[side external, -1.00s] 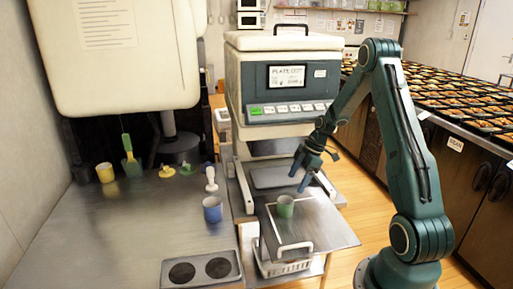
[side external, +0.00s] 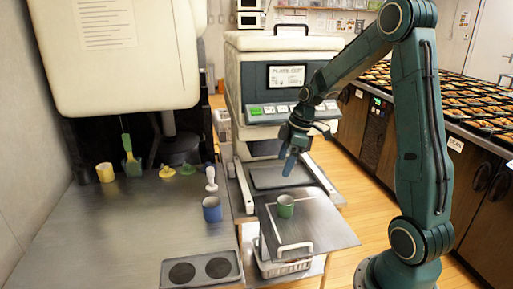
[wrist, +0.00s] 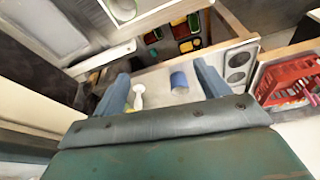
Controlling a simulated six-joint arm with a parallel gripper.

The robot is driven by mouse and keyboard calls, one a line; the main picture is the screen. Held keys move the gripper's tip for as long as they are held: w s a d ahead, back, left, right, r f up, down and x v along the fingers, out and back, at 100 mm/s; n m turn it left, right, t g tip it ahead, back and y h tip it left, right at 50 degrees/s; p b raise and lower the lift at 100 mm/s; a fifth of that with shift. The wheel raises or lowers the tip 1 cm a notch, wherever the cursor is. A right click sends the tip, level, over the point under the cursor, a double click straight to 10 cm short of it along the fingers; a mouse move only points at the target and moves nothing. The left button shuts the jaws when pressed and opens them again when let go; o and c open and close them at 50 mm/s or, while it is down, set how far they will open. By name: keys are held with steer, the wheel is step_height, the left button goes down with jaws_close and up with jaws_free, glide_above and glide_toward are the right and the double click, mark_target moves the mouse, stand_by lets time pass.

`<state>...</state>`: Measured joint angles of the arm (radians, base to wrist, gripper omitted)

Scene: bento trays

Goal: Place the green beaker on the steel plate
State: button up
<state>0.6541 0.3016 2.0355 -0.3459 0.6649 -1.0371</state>
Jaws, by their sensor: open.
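The green beaker (side external: 286,207) stands upright on a steel surface (side external: 328,231) in front of the machine, over a pale outlined square. The wrist view shows a beaker with a green rim (wrist: 122,9) at its top edge, partly cut off. My gripper (side external: 287,164) is open, points down, and is above and behind the beaker, apart from it. In the wrist view its two blue fingers are spread (wrist: 161,72) with nothing held. I cannot tell which of the steel surfaces is the steel plate.
A blue mug (side external: 212,209) and a white pestle-like tool (side external: 211,180) stand on the left counter (side external: 130,230). A yellow cup (side external: 105,172) is further left. A grey block with two dark discs (side external: 202,270) lies at the front. The machine (side external: 285,75) rises behind.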

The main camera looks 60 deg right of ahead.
steer(key=s+a+r+m+h, duration=0.25)
steer(key=s+a+r, duration=0.45)
steer(key=a+r, duration=0.4)
steer(key=s+a+r+m+t, duration=0.1)
steer(key=s+a+m+t, duration=0.1)
steer(key=s+a+m, duration=0.2)
steer(key=s+a, duration=0.3)
steer(key=s, duration=0.4)
steer(key=shift+s+a+r+t+y, duration=0.25)
steer(key=shift+r+t+y, duration=0.05)
steer(key=shift+r+y, duration=0.1)
